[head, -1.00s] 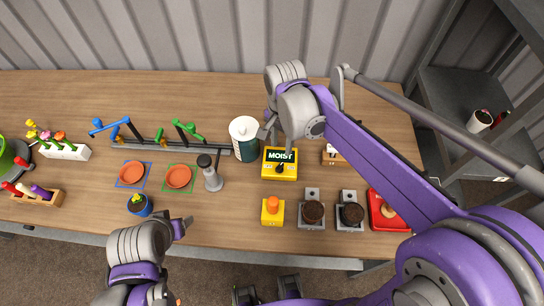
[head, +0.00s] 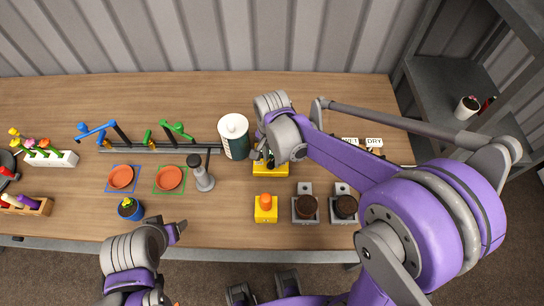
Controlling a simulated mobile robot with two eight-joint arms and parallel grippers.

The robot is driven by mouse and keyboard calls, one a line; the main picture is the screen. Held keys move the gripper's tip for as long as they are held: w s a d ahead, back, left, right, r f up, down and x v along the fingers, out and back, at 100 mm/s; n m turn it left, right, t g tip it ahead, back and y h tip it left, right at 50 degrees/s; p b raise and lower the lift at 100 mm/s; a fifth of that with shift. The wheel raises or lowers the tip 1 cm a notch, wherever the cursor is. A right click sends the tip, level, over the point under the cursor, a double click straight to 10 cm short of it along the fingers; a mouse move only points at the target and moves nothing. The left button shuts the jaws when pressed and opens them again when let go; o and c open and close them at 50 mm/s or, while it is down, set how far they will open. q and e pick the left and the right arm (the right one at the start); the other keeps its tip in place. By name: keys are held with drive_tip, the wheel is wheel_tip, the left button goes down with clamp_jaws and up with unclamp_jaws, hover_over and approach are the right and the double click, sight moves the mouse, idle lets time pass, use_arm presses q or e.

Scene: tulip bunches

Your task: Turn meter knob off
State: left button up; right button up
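The yellow meter (head: 270,170) stands on the table right of the dark green canister. My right gripper (head: 264,158) is over it and hides its display and most of its top, the knob included. I cannot tell whether the fingers touch the knob or how far apart they are. My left gripper (head: 176,232) is low at the table's front edge, away from the meter. Its fingers point right, and their gap does not show clearly.
A dark green canister with a white lid (head: 234,136) stands close left of the meter. A yellow block with an orange button (head: 266,208) and two grey stands with dark pots (head: 305,207) are in front. A wet/dry sign (head: 362,141) is behind my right arm.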

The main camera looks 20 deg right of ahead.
clamp_jaws()
use_arm(q)
drive_tip(key=shift+f, duration=0.1)
use_arm(e)
drive_tip(key=shift+n, duration=0.4)
drive_tip(key=shift+n+b, duration=0.35)
drive_tip(key=shift+n, duration=0.55)
drive_tip(key=n, duration=0.3)
drive_tip(key=shift+w+a+n+b, duration=0.1)
drive_tip(key=shift+a+n+b, duration=0.05)
drive_tip(key=shift+n+b, duration=0.2)
use_arm(q)
drive_tip(key=f, duration=0.1)
drive_tip(key=f+b, duration=0.1)
drive_tip(key=shift+s+f, duration=0.3)
drive_tip(key=shift+s, duration=0.05)
use_arm(e)
drive_tip(key=n, duration=0.6)
drive_tip(key=shift+a, duration=0.15)
drive_tip(key=shift+o, duration=1.1)
unclamp_jaws()
